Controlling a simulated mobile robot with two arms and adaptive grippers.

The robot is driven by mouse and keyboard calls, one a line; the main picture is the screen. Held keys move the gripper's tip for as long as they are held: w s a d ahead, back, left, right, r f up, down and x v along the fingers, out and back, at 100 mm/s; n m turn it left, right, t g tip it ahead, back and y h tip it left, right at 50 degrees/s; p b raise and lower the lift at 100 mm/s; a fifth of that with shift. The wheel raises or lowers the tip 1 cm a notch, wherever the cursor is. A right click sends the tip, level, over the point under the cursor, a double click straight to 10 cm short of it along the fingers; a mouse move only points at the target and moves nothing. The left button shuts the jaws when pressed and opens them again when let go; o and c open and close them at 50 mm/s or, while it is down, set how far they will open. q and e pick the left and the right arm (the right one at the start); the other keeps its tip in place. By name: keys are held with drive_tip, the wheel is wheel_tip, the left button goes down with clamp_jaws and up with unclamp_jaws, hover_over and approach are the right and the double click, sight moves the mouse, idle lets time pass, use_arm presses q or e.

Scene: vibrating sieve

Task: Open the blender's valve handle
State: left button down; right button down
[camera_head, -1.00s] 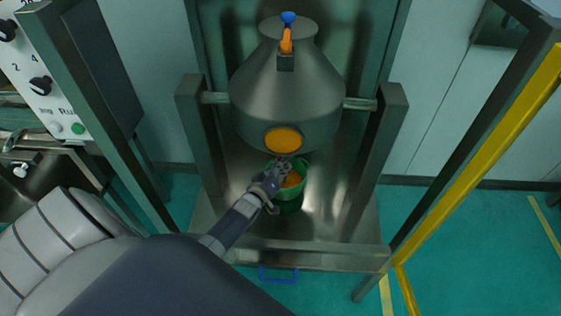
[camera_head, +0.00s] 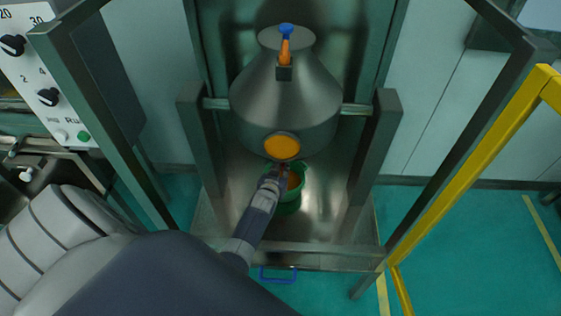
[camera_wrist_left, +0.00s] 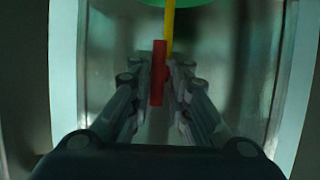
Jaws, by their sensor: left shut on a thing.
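The blender (camera_head: 270,105) is a grey metal cone-shaped vessel hung between two posts, with an orange disc (camera_head: 282,146) on its lower front. My left gripper (camera_head: 282,171) is just below that disc, in front of a green bucket (camera_head: 289,207). In the left wrist view, a red valve handle (camera_wrist_left: 157,75) stands between the fingers of my left gripper (camera_wrist_left: 158,88), which are closed on it. A yellow rod (camera_wrist_left: 169,28) runs up from beside it. In the head view my gripper mostly hides the handle. My right gripper is not in view.
An orange lever with a blue knob (camera_head: 286,31) is on top of the blender. A yellow rail (camera_head: 480,160) stands at the right. A control box with knobs (camera_head: 42,75) is at upper left. A metal base (camera_head: 325,225) lies under the bucket.

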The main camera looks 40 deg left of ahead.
use_arm(q)
drive_tip(key=shift+w+d+r, duration=0.2)
drive_tip(key=shift+d, duration=0.05)
drive_tip(key=c, duration=1.6)
unclamp_jaws()
drive_tip(key=shift+d+f, duration=0.1)
drive_tip(key=v, duration=1.2)
